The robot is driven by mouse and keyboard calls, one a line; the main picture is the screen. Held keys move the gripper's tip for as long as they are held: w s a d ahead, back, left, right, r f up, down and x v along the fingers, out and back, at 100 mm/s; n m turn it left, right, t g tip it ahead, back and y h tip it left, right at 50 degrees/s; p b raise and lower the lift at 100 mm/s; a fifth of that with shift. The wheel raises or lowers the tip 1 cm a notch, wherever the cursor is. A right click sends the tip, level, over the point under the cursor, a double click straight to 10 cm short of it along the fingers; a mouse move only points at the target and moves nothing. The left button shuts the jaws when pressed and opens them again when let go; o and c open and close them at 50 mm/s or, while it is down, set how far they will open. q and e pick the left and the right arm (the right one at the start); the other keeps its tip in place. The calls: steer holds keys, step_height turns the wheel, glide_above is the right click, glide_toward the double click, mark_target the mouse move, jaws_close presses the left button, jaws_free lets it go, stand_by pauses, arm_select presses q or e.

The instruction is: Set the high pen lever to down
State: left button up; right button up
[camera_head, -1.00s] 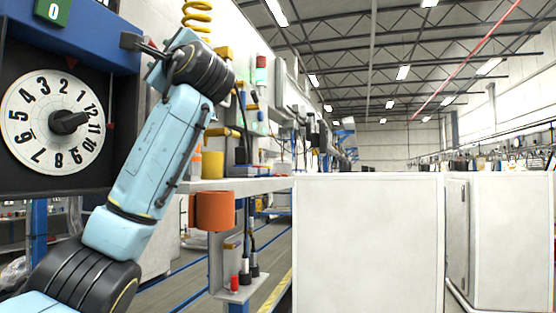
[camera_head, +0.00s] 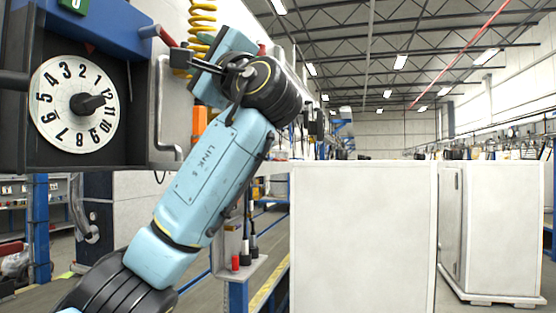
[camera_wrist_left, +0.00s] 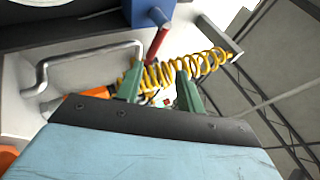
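A short lever (camera_head: 165,37) with a red end sticks out from the right side of the blue box (camera_head: 108,22) above the dial. In the head view it slopes slightly down to the right. In the left wrist view the red lever (camera_wrist_left: 156,45) reaches out from the blue box (camera_wrist_left: 146,12) toward my left gripper (camera_wrist_left: 160,78). My left gripper is open, its two green fingers apart, with the lever's end near the gap. I cannot tell whether they touch. In the head view my left gripper (camera_head: 186,60) is just right of and below the lever. My right gripper is not in view.
A black panel with a white numbered dial (camera_head: 74,104) is below the blue box. A bent grey handle (camera_head: 163,125) stands beside it. A yellow coiled cable (camera_head: 203,18) hangs behind my gripper. White cabinets (camera_head: 362,235) stand at the right.

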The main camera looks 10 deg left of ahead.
arm_select(q)
steer(key=w+d+f+m+t+h, duration=0.3)
steer(key=w+d+f+t+h, duration=0.1)
steer(key=w+f, duration=0.3)
steer(key=w+d+f+m+t+h+p, duration=0.1)
steer(key=w+d+f+m+t+h, duration=0.2)
steer(key=w+f+h, duration=0.4)
steer(key=shift+w+d+f+m+t, duration=0.45)
steer(key=shift+w+d+t, duration=0.65)
steer(key=shift+w, duration=1.4)
steer(key=shift+d+f, duration=0.1)
steer(key=shift+d, duration=0.1)
